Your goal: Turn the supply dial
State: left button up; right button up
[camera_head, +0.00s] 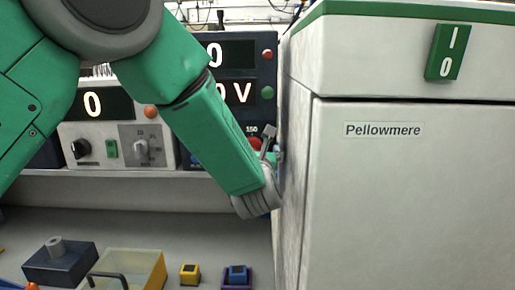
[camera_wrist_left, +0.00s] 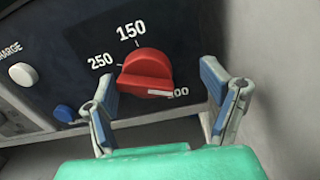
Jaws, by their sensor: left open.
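A red dial (camera_wrist_left: 146,70) sits on a dark panel, with the labels 150 and 250 around it and a third label partly hidden. A white mark on the dial is at its lower right, beside the partly hidden label. My left gripper (camera_head: 268,144) is open in front of the panel. In the left wrist view its two blue-padded fingers are on either side of the dial, apart from each other. I cannot tell whether they touch it. In the head view a small part of the red dial (camera_head: 255,143) shows behind the gripper. My right gripper is not in view.
A white cabinet (camera_head: 400,200) marked Pellowmere stands close to the right of my gripper. A white unit (camera_head: 122,133) with knobs stands to the left.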

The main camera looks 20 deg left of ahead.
pick_arm(q)
jog(key=shift+w, duration=0.15)
jog(key=shift+a, duration=0.2)
jog(key=shift+a+f, duration=0.2)
jog(key=shift+a, duration=0.75)
jog(key=c, duration=0.5)
jog(key=shift+w+a, duration=0.1)
jog(key=shift+a, duration=0.2)
jog(key=c, duration=0.6)
jog(key=shift+d+r, duration=0.1)
jog(key=shift+d, duration=0.7)
jog(key=shift+c, duration=0.3)
jog(key=shift+a, duration=0.4)
